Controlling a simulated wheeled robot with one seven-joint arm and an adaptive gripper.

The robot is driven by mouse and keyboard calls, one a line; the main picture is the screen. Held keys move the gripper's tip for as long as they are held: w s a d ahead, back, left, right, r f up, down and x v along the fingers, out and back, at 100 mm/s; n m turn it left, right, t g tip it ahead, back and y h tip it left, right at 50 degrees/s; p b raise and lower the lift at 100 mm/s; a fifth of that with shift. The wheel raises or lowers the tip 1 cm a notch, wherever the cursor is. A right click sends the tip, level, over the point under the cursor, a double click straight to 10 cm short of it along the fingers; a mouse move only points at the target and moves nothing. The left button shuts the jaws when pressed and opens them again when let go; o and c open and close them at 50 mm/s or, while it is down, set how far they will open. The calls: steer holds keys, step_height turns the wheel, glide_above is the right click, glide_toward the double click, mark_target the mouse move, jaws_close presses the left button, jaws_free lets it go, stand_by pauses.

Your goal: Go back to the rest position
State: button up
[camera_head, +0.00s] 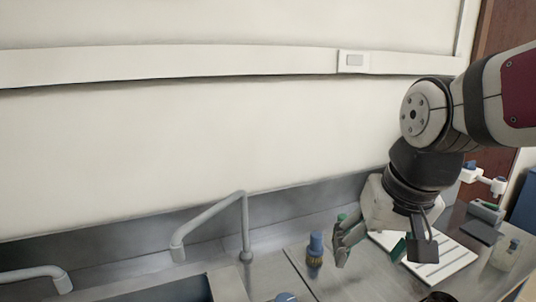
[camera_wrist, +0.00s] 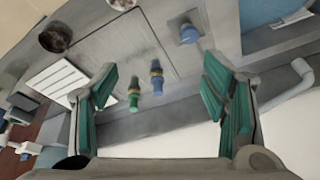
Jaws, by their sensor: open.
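My gripper (camera_wrist: 160,100) is open and empty in the wrist view, with its green finger pads spread wide. In the head view my gripper (camera_head: 345,240) hangs low over the bench, near a blue valve fitting (camera_head: 315,255). That blue fitting also shows in the wrist view (camera_wrist: 157,77), between the fingers, beside a green one (camera_wrist: 134,93). No object is between the pads in contact with them. Part of the green fitting is hidden behind my gripper in the head view.
A grey faucet (camera_head: 243,225) rises beside a sink (camera_head: 190,290) at the lower left. A white ribbed panel (camera_head: 445,262) lies on the bench under my arm. A bottle (camera_head: 506,256) stands at the right.

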steer(key=s+d+r+t, duration=0.1)
steer(key=s+d, duration=0.2)
steer(key=s, duration=0.7)
steer(key=shift+n+t+h, duration=0.3)
steer(key=shift+n+t, duration=0.1)
